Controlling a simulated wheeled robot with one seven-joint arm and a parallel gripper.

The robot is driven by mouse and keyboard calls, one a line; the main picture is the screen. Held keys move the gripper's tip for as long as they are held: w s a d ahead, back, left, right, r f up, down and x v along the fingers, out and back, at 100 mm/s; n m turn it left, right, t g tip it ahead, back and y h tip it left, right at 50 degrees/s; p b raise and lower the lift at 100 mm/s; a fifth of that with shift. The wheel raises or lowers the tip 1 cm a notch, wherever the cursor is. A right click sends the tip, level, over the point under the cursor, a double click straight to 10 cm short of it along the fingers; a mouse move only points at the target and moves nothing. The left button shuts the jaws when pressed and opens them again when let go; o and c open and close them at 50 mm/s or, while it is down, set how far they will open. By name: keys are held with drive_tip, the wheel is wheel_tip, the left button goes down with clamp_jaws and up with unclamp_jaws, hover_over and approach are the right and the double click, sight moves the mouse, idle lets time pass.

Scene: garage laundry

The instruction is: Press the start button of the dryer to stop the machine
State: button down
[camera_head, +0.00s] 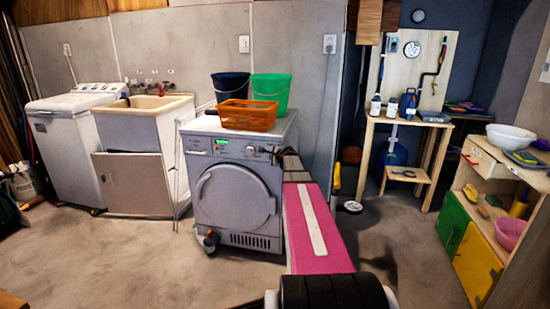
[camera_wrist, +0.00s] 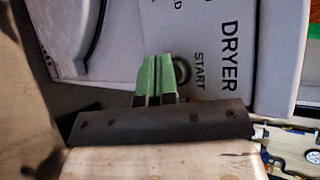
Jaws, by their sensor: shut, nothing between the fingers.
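The dryer (camera_head: 237,200) is a grey front-loading machine with a round door and a small lit green display (camera_head: 221,141) on its upper front. In the wrist view its panel (camera_wrist: 262,20) bears the words DRYER and START, turned sideways. The round start button (camera_wrist: 183,70) lies by the word START, partly hidden behind my fingers. My gripper (camera_wrist: 156,62) has green fingertips held together, with nothing between them. The tips overlap the edge of the button in the picture; I cannot tell whether they touch it. In the head view my gripper (camera_head: 278,153) is at the dryer's upper right front corner.
An orange basket (camera_head: 247,115), a dark bucket (camera_head: 230,86) and a green bucket (camera_head: 270,90) stand on the dryer. A utility sink (camera_head: 145,105) and a white washer (camera_head: 65,125) stand to the left. A low shelf (camera_head: 500,185) is at right. The floor in front is open.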

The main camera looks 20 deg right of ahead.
drive_tip(key=shift+w+d, duration=0.2)
drive_tip(key=shift+w, duration=0.15)
idle(0.6)
drive_tip(key=shift+s+a, duration=0.1)
drive_tip(key=shift+s, duration=0.05)
drive_tip(key=shift+s+a, duration=0.35)
drive_tip(key=shift+s, duration=0.2)
idle(0.3)
drive_tip(key=s+a, duration=0.2)
drive_tip(key=s, duration=0.2)
drive_tip(key=shift+s+a, duration=0.1)
drive_tip(key=shift+a, duration=0.3)
idle(0.7)
